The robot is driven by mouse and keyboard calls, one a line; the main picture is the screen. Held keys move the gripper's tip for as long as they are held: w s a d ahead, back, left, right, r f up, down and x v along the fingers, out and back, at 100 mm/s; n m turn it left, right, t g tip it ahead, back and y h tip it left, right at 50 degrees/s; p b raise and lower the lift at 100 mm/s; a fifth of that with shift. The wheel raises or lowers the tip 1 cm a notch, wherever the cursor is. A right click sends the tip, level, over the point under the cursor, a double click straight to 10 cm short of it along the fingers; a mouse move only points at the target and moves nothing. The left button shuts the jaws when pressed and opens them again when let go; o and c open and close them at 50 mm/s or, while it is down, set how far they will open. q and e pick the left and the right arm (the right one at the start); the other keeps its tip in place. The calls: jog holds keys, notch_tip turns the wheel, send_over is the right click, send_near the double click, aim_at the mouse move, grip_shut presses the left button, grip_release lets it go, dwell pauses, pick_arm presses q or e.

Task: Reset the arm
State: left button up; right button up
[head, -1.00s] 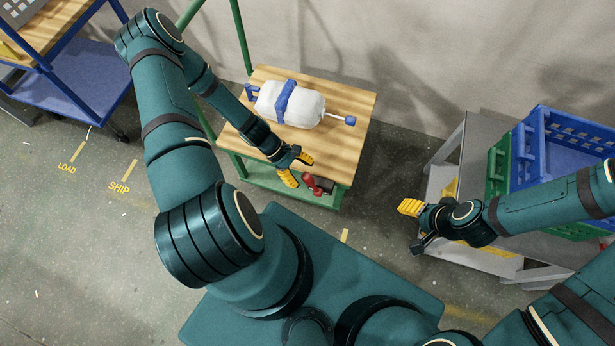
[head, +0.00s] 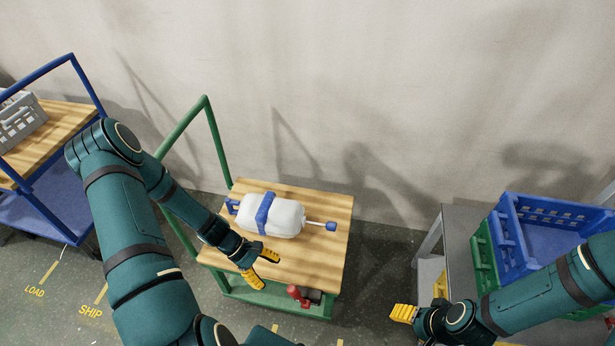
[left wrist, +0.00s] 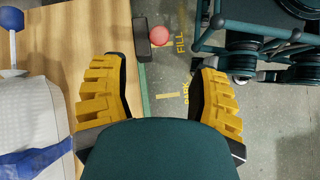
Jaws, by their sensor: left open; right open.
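My left gripper (head: 262,268) is open and empty above the front edge of the wooden top of a green cart (head: 325,262). Its two yellow fingers stand apart in the left wrist view (left wrist: 160,95), with nothing between them but floor and the cart's edge. A white bottle-like container (head: 286,218) with a blue band lies on the cart, just behind the left gripper and not held. My right gripper (head: 404,314) is at the lower right, in front of the grey table, with yellow fingertips and nothing seen in it; its finger gap is hard to see.
A grey table (head: 455,235) at the right holds a blue crate (head: 518,232) and a green crate (head: 484,256). A blue cart (head: 45,205) with a grey crate (head: 18,122) stands at the left. A red object (head: 296,294) sits low on the green cart. Floor shows between cart and table.

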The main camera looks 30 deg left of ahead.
pick_arm(q)
jog(key=d+r+m+y, duration=0.2)
jog(key=d+r+m, duration=0.1)
jog(key=d+m, duration=0.5)
jog(key=d+r+m+y, duration=0.3)
jog(key=d+m, duration=0.4)
jog(key=d, duration=0.4)
jog(key=shift+w+r+m+t, duration=0.35)
jog(key=shift+m+t, duration=0.05)
